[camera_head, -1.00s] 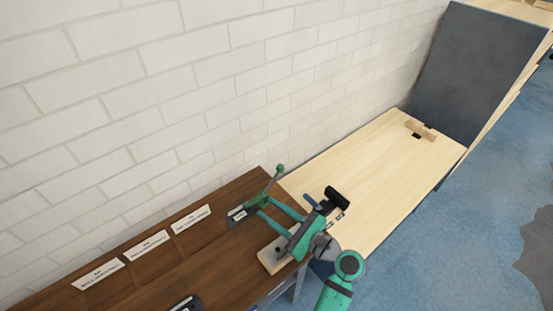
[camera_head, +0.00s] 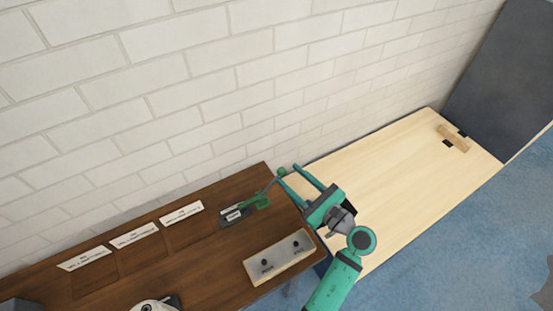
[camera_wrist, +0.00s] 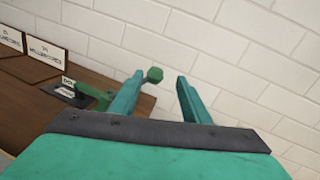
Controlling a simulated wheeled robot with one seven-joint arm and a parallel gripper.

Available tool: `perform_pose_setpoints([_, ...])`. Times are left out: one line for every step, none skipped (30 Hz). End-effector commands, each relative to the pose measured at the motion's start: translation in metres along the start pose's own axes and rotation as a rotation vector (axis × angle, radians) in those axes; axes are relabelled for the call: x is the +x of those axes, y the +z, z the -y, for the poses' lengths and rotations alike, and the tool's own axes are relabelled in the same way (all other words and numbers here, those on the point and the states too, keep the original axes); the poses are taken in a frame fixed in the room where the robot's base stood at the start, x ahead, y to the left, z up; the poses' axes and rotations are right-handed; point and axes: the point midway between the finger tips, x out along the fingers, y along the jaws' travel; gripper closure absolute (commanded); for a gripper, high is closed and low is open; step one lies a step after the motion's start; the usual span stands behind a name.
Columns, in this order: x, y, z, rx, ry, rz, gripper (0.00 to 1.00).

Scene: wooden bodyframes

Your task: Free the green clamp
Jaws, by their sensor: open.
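The green clamp (camera_head: 262,201) stands on the brown table near its far right corner, at a dark plate with a white label. Its lever slants up to the right and ends in a green knob (camera_head: 282,172). The clamp's body shows partly in the wrist view (camera_wrist: 93,97), behind the left finger. My gripper (camera_head: 289,175) is open, with its two long teal fingers at the knob. In the wrist view the knob (camera_wrist: 155,74) appears between the fingertips, closer to the left one. I cannot tell whether a finger touches it. No object is held.
A pale block with two dark knobs or holes (camera_head: 279,258) lies at the table's right edge. White label cards (camera_head: 182,212) line the back, near the brick wall (camera_head: 180,90). A light wooden table (camera_head: 390,170) adjoins on the right, mostly clear, with a small wooden piece (camera_head: 453,139).

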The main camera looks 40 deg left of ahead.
Motion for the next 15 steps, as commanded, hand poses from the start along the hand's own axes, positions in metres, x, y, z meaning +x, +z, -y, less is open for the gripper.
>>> perform_pose_setpoints([0.009,0.0,-0.001,0.0,0.003,0.0,0.57])
perform_pose_setpoints([0.014,0.0,0.0,0.0,0.002,0.0,0.57])
perform_pose_setpoints([0.021,0.0,0.0,0.0,0.001,0.0,0.57])
perform_pose_setpoints([0.026,0.0,0.0,0.0,-0.001,0.0,0.57])
perform_pose_setpoints([0.031,0.0,0.001,0.0,-0.002,-0.001,0.57])
perform_pose_setpoints([0.038,-0.001,0.002,0.0,-0.003,-0.001,0.57])
perform_pose_setpoints([0.043,-0.001,0.002,-0.001,-0.003,-0.002,0.57])
perform_pose_setpoints([0.048,-0.001,0.002,-0.001,-0.003,-0.002,0.57])
perform_pose_setpoints([0.054,0.0,0.001,-0.001,-0.002,-0.001,0.57])
perform_pose_setpoints([0.059,0.0,0.001,-0.001,-0.001,0.0,0.57])
perform_pose_setpoints([0.063,0.0,0.0,-0.001,0.001,0.0,0.57])
perform_pose_setpoints([0.069,0.0,0.0,-0.001,0.0,0.0,0.57])
perform_pose_setpoints([0.072,0.0,0.0,0.0,0.001,0.0,0.57])
perform_pose_setpoints([0.075,0.0,-0.001,0.0,0.002,-0.001,0.57])
perform_pose_setpoints([0.078,0.0,-0.001,0.0,0.003,-0.001,0.57])
